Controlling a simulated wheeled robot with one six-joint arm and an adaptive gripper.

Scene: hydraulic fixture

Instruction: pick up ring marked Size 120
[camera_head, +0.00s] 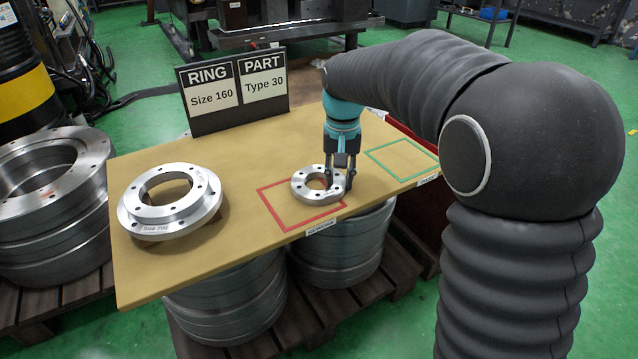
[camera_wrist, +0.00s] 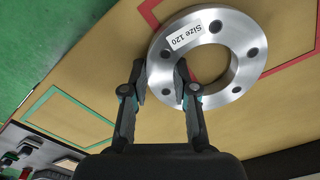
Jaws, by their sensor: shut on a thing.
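The Size 120 ring (camera_head: 312,187) is a small silver metal ring with bolt holes, lying at the red-outlined square on the table. My gripper (camera_head: 343,184) points down at the ring's right side. In the wrist view my gripper (camera_wrist: 161,82) has one finger outside the rim and one in the centre hole, shut on the ring's wall. I cannot tell whether the ring is clear of the table.
A larger ring marked Size 200 (camera_head: 170,200) sits at the table's left. A sign (camera_head: 235,90) reads Ring Size 160, Part Type 30. A green-outlined square (camera_head: 402,158) on the right is empty. Metal ring stacks (camera_head: 230,305) stand below the table.

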